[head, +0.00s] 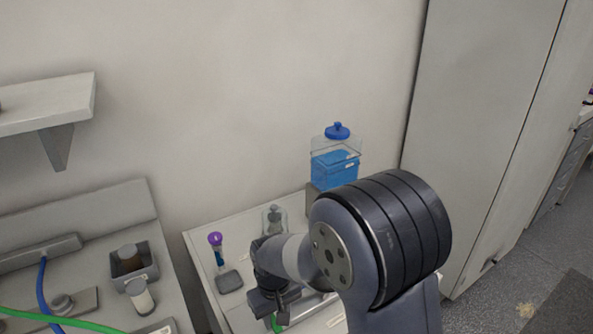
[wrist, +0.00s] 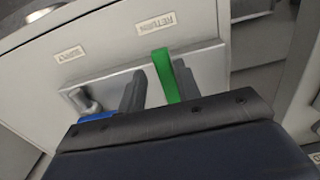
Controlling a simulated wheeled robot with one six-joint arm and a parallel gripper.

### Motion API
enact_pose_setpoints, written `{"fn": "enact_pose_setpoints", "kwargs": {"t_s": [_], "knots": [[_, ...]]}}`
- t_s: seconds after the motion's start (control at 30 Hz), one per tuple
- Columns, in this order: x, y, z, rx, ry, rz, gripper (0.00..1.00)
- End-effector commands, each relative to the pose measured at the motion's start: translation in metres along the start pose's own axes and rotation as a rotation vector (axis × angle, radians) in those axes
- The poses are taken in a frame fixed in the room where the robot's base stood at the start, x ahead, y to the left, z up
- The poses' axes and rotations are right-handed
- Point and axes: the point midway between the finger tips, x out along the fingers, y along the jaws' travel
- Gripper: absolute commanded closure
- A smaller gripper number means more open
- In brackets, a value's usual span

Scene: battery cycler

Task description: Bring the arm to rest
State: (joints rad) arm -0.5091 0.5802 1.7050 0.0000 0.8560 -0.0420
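My gripper (head: 276,305) is low over the white bench at the lower middle of the head view, with my arm bent above it. In the wrist view its two grey fingers (wrist: 160,90) stand apart, one on each side of a green hose piece (wrist: 166,76). A gap shows between the left finger and the green piece; the right finger is close against it or touching. The green piece sits at a grey plate below the RETURN label (wrist: 156,24). A little green also shows under the gripper in the head view (head: 276,323).
A metal fitting with blue (wrist: 97,116) sits below the SUPPLY label (wrist: 70,54). Behind my arm stands a blue-lidded tank (head: 336,168). A purple-capped tube (head: 217,247) stands left of my gripper. A shelf (head: 45,105) is at upper left, a tall cabinet (head: 485,110) at right.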

Motion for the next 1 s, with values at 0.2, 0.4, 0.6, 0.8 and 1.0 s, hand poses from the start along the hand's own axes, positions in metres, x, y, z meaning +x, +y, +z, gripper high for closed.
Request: {"fn": "enact_pose_setpoints", "kwargs": {"t_s": [0.2, 0.4, 0.6, 0.8, 1.0], "knots": [[-0.037, 0.002, 0.0, 0.001, 0.001, 0.0, 0.68], [-0.036, 0.002, 0.001, 0.001, -0.003, 0.0, 0.68], [-0.007, 0.001, 0.0, 0.0, -0.001, 0.0, 0.68], [0.021, -0.001, 0.0, 0.0, -0.001, 0.0, 0.68], [0.031, -0.008, 0.0, 0.029, -0.001, 0.0, 0.68]]}}
